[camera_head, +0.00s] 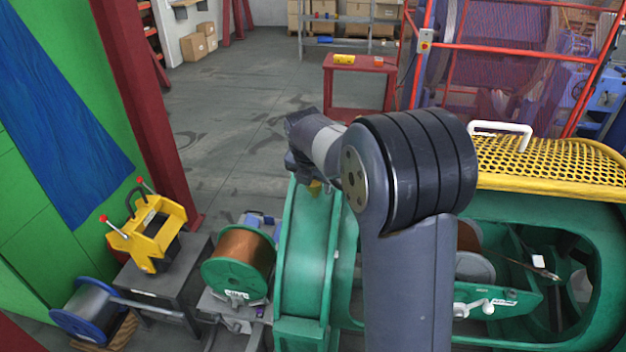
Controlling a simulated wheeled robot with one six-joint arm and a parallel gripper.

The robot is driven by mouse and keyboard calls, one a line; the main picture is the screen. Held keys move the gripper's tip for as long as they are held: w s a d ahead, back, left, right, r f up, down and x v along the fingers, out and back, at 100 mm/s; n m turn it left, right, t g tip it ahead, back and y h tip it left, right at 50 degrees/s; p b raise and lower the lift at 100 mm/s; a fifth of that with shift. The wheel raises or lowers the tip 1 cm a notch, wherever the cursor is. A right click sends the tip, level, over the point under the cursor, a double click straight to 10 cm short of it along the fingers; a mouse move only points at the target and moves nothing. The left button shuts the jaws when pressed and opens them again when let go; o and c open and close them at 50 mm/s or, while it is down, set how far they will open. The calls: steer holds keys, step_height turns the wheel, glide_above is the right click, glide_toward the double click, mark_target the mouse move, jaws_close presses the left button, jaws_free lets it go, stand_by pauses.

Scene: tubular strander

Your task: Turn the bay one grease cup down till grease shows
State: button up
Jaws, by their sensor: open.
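My arm rises from the bottom of the head view and bends away to the left at a large dark joint. My gripper (292,163) is at its far end, only partly seen below the wrist, over the top of the green ring housing (303,260). Its jaws are open. A small brass-yellow piece (316,187) shows just under the wrist at the top of the housing. It may be the grease cup, but it is too small and covered to be sure. I see no grease. Whether the gripper touches this piece cannot be told.
A yellow mesh guard (550,160) with a white handle covers the green machine at right. A copper wire spool (240,262) is left of the housing. A yellow fixture (150,228) stands on a grey stand. A red table (358,90) is behind. The floor between is clear.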

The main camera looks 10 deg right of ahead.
steer(key=c, duration=1)
steer(key=shift+m, duration=0.5)
